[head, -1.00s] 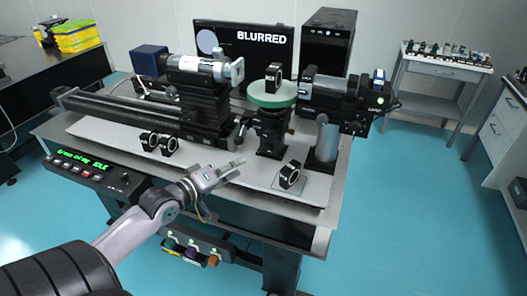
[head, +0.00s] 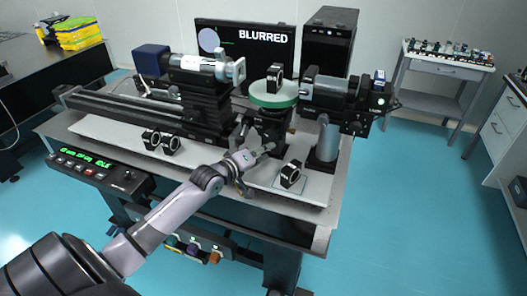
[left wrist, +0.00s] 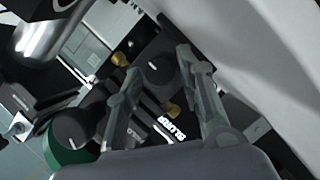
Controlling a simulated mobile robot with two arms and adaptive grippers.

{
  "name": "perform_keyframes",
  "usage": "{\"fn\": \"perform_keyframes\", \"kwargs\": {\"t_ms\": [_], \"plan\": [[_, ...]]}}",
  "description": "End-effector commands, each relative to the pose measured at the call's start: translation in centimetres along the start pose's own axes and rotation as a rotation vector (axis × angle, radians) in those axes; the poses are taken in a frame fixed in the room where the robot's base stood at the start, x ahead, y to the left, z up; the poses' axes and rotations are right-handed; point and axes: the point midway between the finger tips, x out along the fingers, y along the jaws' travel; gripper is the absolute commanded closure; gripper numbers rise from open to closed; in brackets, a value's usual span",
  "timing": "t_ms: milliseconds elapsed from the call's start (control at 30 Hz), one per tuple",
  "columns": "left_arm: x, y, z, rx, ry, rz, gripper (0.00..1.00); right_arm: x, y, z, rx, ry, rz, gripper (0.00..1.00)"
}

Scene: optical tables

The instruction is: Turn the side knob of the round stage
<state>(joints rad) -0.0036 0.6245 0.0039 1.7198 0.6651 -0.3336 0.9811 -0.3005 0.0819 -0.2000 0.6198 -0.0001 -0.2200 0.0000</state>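The round stage has a green disc top (head: 273,94) on a black mount, with a small black ring-framed optic standing on it. Part of its green rim (left wrist: 62,152) shows at the lower left of the left wrist view. My left gripper (head: 268,148) is low in front of the stage's mount. In the left wrist view the two fingers (left wrist: 160,64) are spread apart, with a dark round knob with a white mark (left wrist: 155,68) seen between their tips. I cannot tell whether they touch it. Another dark knob with a white mark (left wrist: 73,130) is left of the fingers. My right gripper is not in view.
A monitor (head: 245,50) reading "BLURRED" stands behind. A horizontal black cylinder unit (head: 335,88) on a post is right of the stage. Ring-mounted optics (head: 291,174) stand near the front of the table. A control box (head: 95,172) is at the left front edge.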

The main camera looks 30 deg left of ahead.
Motion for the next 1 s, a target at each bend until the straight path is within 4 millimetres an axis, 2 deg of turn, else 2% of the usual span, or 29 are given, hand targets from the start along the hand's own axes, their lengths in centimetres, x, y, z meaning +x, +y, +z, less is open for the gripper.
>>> {"fn": "perform_keyframes", "kwargs": {"t_ms": [167, 700, 1000], "plan": [[0.0, -0.01, 0.01, 0.0, 0.0, 0.0, 0.66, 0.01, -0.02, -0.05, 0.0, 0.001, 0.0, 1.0], [-0.03, -0.04, 0.02, 0.0, 0.0, -0.001, 1.0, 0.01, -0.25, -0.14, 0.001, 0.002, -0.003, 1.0], [-0.07, 0.21, -0.09, 0.028, -0.001, -0.014, 1.0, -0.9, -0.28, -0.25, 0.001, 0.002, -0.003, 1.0]]}}
